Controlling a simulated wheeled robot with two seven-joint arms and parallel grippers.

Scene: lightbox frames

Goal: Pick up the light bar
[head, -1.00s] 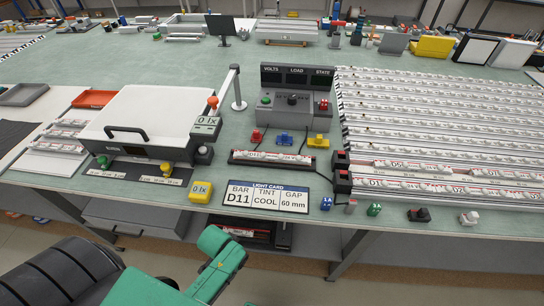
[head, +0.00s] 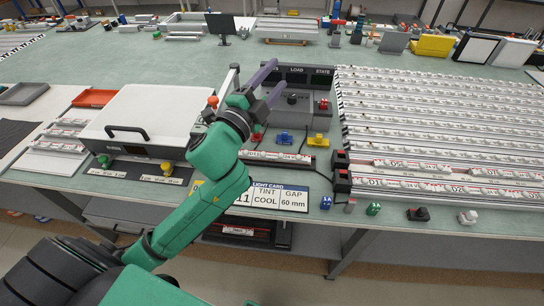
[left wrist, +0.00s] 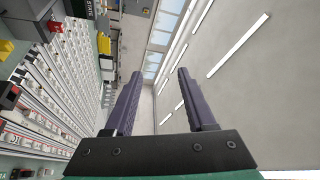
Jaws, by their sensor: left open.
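Several white light bars with red-and-white labels lie in rows on the rack (head: 430,120) on the right of the bench; their small labels are hard to read. One labelled bar (head: 400,164) lies near the rack's front. Another bar (head: 275,157) sits in a black holder at the bench middle. The light card (head: 292,197) is partly hidden by my left arm; "COOL" and "60 mm" show. My left gripper (head: 275,76) is open and empty, raised in front of the control box. In the left wrist view its fingers (left wrist: 160,74) are apart with nothing between them. My right gripper is out of view.
The grey control box (head: 300,103) stands behind my left gripper. A white-topped box with a black handle (head: 150,115) is at the left. Small coloured parts line the front edge.

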